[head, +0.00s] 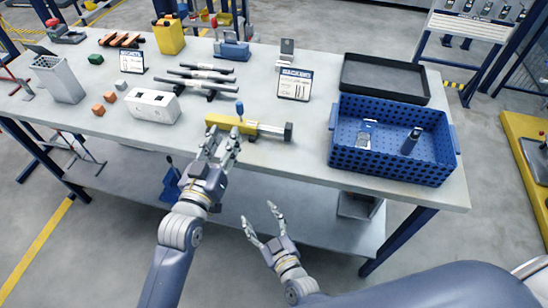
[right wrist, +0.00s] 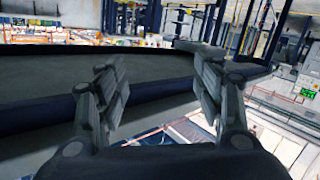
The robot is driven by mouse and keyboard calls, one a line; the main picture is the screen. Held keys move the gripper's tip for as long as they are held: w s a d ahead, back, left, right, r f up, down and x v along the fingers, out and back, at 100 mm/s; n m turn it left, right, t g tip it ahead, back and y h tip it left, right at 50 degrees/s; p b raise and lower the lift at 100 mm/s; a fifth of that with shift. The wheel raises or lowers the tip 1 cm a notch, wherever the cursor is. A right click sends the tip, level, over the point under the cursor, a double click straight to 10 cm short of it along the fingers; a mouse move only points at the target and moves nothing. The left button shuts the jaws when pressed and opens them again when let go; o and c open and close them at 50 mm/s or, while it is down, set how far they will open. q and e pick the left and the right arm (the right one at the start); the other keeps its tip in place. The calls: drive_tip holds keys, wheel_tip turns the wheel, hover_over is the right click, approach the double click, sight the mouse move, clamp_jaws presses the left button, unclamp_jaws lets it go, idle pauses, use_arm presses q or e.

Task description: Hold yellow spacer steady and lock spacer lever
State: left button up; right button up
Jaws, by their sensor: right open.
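The yellow spacer (head: 222,123) lies near the front edge of the table, with a grey rod and a dark block at its right end. Its lever (head: 239,108) has a blue knob and stands upright on the spacer. My left gripper (head: 224,136) is at the spacer's near side, fingers apart and pointing at it. I cannot tell whether its tips touch the spacer. My right gripper (head: 257,211) is open and empty, low in front of the table edge and well short of the spacer. Its spread fingers also show in the right wrist view (right wrist: 160,65).
A blue perforated crate (head: 390,168) with two small items stands to the right, a black tray (head: 385,77) behind it. A sign (head: 295,84) stands behind the spacer. A white box (head: 153,105) is to the left. The tabletop between spacer and crate is clear.

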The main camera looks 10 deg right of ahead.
drive_tip(key=w+d+r+m+t+h, duration=0.1)
drive_tip(key=w+r+m+t+h, duration=0.15)
drive_tip(key=r, duration=0.75)
drive_tip(key=w+r+m+t+h, duration=0.1)
drive_tip(key=r+m+t+h, duration=0.15)
drive_tip(key=r, duration=0.65)
drive_tip(key=w+d+m+g+h, duration=0.1)
drive_tip(key=w+d+m+h, duration=0.1)
drive_tip(key=w+d, duration=0.1)
drive_tip(key=w+d+m+g+h, duration=0.2)
drive_tip(key=w+d, duration=0.1)
drive_tip(key=w, duration=0.2)
drive_tip(key=w+d+m+g+h, duration=0.1)
drive_tip(key=w+d+h, duration=0.1)
drive_tip(key=w+d, duration=0.1)
drive_tip(key=shift+w+r+m+g+h, duration=0.15)
drive_tip(key=shift+w+m+g+h, duration=0.25)
drive_tip(key=shift+w, duration=0.15)
drive_tip(key=shift+a, duration=0.1)
drive_tip(key=c, duration=1.4)
drive_tip(key=shift+c, duration=0.2)
